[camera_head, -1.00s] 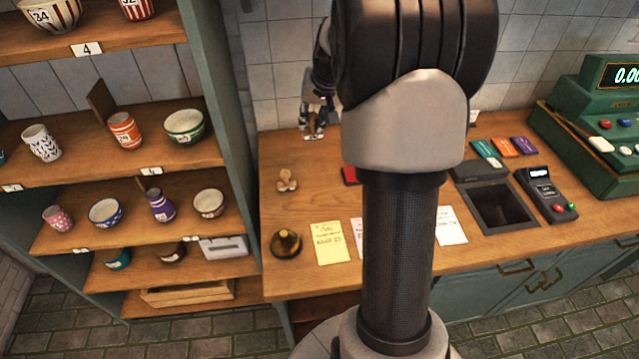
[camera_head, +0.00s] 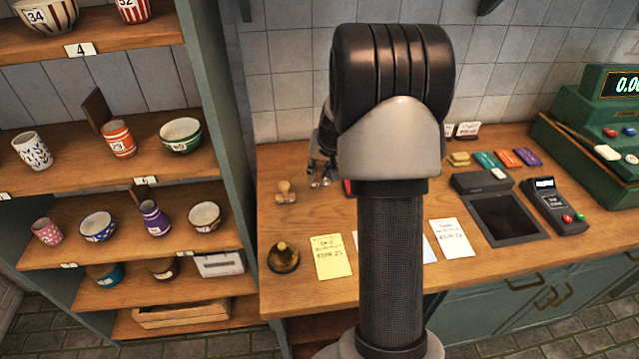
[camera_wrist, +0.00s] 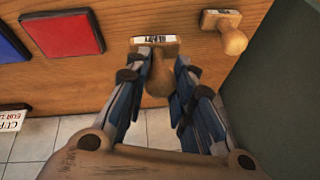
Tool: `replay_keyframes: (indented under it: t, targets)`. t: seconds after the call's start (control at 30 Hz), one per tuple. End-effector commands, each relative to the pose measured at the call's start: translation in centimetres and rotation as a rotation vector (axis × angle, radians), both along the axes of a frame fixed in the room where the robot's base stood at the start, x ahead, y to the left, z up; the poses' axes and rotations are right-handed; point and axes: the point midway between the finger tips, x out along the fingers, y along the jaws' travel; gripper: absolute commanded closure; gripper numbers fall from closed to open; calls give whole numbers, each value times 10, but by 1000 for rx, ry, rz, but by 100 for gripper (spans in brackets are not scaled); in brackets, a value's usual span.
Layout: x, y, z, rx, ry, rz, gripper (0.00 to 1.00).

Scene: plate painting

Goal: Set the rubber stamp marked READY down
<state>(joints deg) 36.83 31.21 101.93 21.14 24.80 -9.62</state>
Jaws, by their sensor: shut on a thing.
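My gripper (camera_wrist: 162,60) is shut on a rubber stamp (camera_wrist: 157,86) with a wooden handle, seen in the wrist view. The stamp's pale label (camera_wrist: 155,40) faces me, but its lettering is too small to read. The stamp's base is close to the wooden counter (camera_wrist: 120,80); I cannot tell whether it touches. A second wooden stamp (camera_wrist: 232,38) stands on the counter to the right, apart from the held one. In the head view my gripper (camera_head: 321,178) is low over the counter, right of that second stamp (camera_head: 285,193); the held stamp is hardly visible there.
A red pad (camera_wrist: 62,22) and a blue pad (camera_wrist: 8,45) lie left of the held stamp. In the head view a brass bell (camera_head: 283,257) and a yellow note (camera_head: 331,256) lie nearer the front edge. A shelf (camera_head: 215,130) stands left of the counter.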

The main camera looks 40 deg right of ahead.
Motion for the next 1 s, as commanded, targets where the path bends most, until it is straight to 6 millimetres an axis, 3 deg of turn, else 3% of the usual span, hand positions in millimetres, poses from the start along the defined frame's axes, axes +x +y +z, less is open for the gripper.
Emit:
replay_keyframes:
  t: [0.23, 0.67, 0.7, 1.0]
  targets:
    - [-1, 1, -46, 3, 3, -1, 93]
    - [0, 0, -53, 1, 1, 0, 93]
    - [0, 0, -53, 1, 1, 0, 76]
    - [0, 0, -52, 2, 1, 0, 57]
